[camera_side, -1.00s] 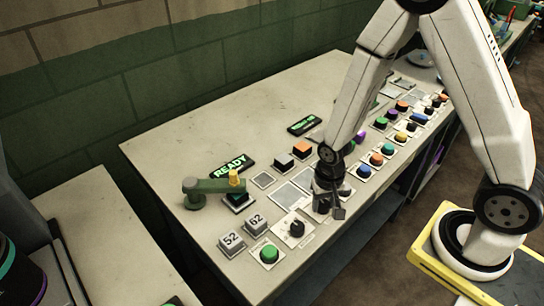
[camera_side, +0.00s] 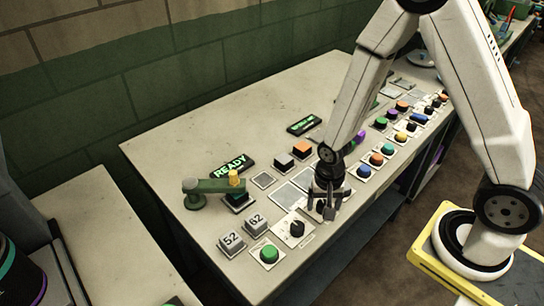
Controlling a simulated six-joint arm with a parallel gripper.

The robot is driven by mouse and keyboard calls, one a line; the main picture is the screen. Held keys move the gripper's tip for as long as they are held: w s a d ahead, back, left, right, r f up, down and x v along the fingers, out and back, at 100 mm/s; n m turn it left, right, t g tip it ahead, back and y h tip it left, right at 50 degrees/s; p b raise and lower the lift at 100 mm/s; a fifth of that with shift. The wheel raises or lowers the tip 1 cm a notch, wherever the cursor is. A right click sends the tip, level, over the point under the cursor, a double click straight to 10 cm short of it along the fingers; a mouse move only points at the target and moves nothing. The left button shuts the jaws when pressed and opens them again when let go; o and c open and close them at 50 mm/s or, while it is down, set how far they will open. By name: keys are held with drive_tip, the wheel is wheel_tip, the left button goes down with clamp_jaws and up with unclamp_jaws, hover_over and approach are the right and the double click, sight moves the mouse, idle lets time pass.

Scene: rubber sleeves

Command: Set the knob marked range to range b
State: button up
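A black knob (camera_side: 296,229) stands on a white plate near the front edge of the table. The marking on its plate is too small to read, so I cannot tell whether it is the range knob or where it points. My gripper (camera_side: 322,212) is just to the right of this knob, pointing down and apart from it. Its fingers look spread, with nothing visible between them. What lies directly below my gripper is partly hidden by it.
A green button (camera_side: 269,253) sits left of the knob. Blocks marked 52 (camera_side: 232,241) and 62 (camera_side: 256,222) stand behind it. A green arm-like fixture (camera_side: 205,187) and a READY display (camera_side: 229,166) are further back. Several coloured buttons run to the right. The table's back left (camera_side: 190,137) is clear.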

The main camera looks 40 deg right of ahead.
sight(324, 204)
drive_tip(key=shift+r, duration=0.1)
idle(0.3)
drive_tip(key=shift+r, duration=3.8)
wheel_tip(324, 204, up, 6)
drive_tip(key=s+d+n+t, duration=0.1)
drive_tip(key=n+t, duration=0.1)
drive_tip(key=n, duration=0.6)
drive_tip(key=shift+s+d+n+t, duration=0.3)
drive_tip(key=shift+s+d+n, duration=0.05)
drive_tip(key=shift+s+n, duration=0.05)
